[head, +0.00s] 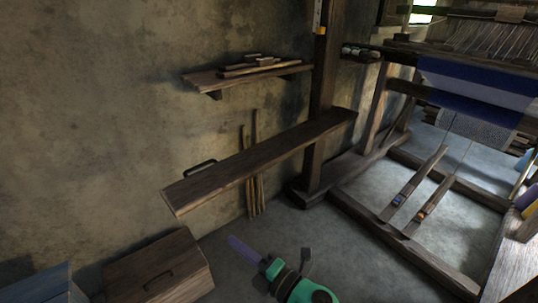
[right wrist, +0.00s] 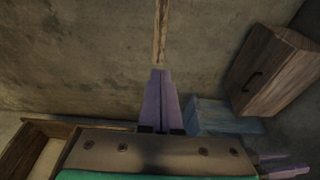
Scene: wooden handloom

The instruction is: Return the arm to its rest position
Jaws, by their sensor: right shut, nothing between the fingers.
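My right arm (head: 305,288), green and dark grey, comes in at the bottom of the head view. Its right gripper (head: 236,244) has purple fingers pointing up-left over the floor, below the wooden bench. In the right wrist view the right gripper (right wrist: 160,72) shows its two fingers together, with nothing between them. At the lower right of that view, purple strips (right wrist: 284,168) look like the fingers of my left gripper, partly cut off by the frame. Whether they are open is unclear. The left arm does not show in the head view.
A wooden chest (head: 158,270) and a blue box (head: 45,284) stand at lower left. The loom (head: 470,85) with blue cloth fills the right. A shelf (head: 245,75) holds sticks. Floor around the gripper is clear.

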